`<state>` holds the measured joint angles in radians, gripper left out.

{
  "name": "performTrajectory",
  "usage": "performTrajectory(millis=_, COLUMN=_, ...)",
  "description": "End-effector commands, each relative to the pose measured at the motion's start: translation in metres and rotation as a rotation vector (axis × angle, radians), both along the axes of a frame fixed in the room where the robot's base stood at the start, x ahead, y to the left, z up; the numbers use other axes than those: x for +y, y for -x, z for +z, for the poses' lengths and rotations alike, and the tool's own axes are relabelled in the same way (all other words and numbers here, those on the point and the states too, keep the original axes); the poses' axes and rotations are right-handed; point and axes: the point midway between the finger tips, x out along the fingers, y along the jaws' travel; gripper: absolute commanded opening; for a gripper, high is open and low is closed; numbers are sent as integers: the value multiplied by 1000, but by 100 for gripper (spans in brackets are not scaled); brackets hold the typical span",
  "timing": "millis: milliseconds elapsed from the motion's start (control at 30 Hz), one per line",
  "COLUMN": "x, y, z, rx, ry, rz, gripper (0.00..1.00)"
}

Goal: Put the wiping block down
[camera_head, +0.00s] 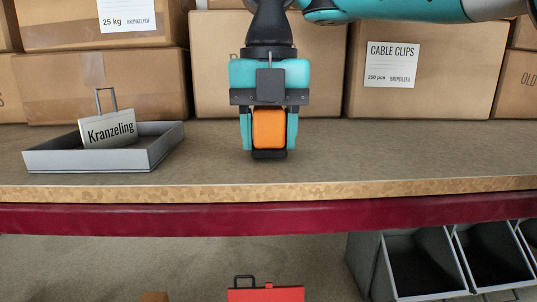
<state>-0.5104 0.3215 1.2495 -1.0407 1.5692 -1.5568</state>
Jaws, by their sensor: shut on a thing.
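The wiping block (269,128) is orange with a dark lower edge. It is held upright between the two teal fingers of my gripper (269,132), in the middle of the view. My gripper points straight down and is shut on the block. The block's dark bottom is at or just above the wooden shelf (330,165); I cannot tell whether it touches. The block's top is partly hidden by the gripper's dark bracket.
A grey tray (150,155) with a sign reading "Kranzeling" (110,130) stands at the left. Cardboard boxes (405,60) line the back. The shelf right of my gripper is clear. Below the shelf's red front beam (270,217) are grey bins (420,265) and a red thing (266,294).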

Motion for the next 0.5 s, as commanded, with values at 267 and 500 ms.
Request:
performTrajectory(millis=267, x=0, y=0, z=-2, rx=-1, ry=-1, rz=0, gripper=28)
performTrajectory(millis=500, x=0, y=0, z=-6, rx=-1, ry=0, rz=-1, gripper=68)
